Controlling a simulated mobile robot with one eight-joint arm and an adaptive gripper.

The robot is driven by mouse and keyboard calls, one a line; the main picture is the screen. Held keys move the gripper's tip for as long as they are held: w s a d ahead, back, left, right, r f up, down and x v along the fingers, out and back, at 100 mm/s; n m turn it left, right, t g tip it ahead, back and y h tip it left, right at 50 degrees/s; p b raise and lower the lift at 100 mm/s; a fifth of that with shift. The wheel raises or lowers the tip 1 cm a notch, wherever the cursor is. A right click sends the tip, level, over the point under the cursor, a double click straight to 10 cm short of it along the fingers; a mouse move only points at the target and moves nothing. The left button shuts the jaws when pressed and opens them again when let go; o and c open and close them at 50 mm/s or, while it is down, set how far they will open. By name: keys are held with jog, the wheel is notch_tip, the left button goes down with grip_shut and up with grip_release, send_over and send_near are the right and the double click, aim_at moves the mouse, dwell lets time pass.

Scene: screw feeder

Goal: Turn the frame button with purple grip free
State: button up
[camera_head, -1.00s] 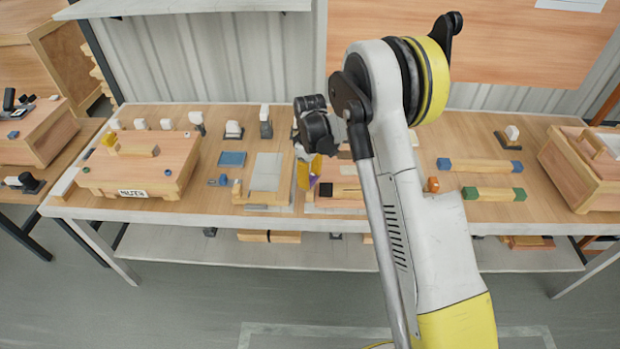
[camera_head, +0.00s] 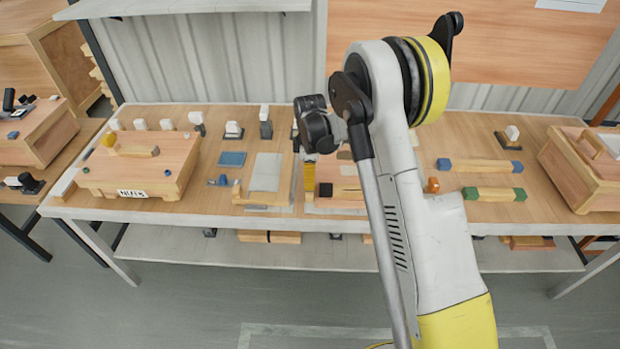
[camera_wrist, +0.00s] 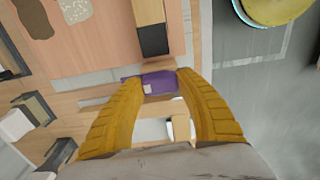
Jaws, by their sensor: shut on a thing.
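The purple grip (camera_wrist: 150,84) shows in the wrist view between my fingertips, with a small pale patch on its face. My gripper (camera_wrist: 158,79), with ribbed yellow fingers, is shut on it. In the head view my gripper (camera_head: 309,180) points down at the bench's middle, beside a wooden block with a black end (camera_head: 350,195). The purple grip is hidden there. The rest of the frame button is mostly covered by my fingers, so I cannot tell whether it is free.
In the wrist view a wooden piece with a black end (camera_wrist: 153,38) lies close above the grip. In the head view a wooden box with a label (camera_head: 140,172) stands left, and bars with blue ends (camera_head: 480,165) and green ends (camera_head: 493,194) lie right.

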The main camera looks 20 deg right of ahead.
jog(key=o, duration=1.2)
notch_tip(320, 180, up, 12)
